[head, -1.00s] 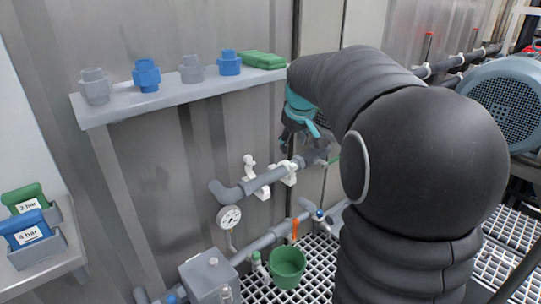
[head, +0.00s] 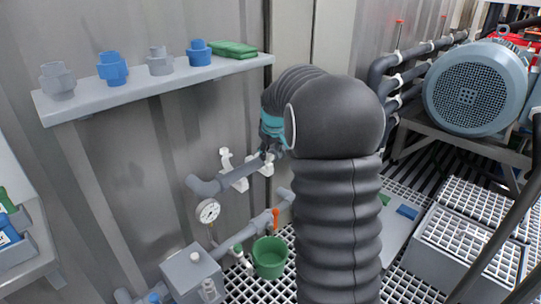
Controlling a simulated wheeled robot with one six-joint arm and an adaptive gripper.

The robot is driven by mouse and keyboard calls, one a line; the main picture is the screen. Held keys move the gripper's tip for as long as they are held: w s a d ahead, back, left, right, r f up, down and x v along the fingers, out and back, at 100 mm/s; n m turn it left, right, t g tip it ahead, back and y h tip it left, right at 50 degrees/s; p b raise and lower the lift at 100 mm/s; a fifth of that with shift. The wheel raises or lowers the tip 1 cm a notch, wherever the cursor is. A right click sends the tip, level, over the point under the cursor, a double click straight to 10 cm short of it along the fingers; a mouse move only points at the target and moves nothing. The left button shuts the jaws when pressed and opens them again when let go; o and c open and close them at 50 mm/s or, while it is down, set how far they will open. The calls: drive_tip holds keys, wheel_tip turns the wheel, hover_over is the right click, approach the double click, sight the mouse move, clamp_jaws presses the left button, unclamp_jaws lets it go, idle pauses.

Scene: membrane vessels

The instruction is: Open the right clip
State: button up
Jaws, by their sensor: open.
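Two white clips hold the grey pipe (head: 208,187) on the wall. The left clip (head: 232,172) has its upper part standing up from the pipe. The right clip (head: 266,168) sits near the pipe's right end; its upper part is partly hidden by my gripper. My gripper (head: 270,150) is at the right clip, just above and in front of it, with its jaws open. Whether the fingers touch the clip cannot be told. My dark arm hides what lies to the right.
Below are a gauge (head: 208,211), a lower pipe with an orange handle (head: 276,218), and a green bucket (head: 269,257). A motor (head: 478,88) stands at right.

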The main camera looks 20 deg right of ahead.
drive_tip(key=shift+x, duration=1.2)
clamp_jaws()
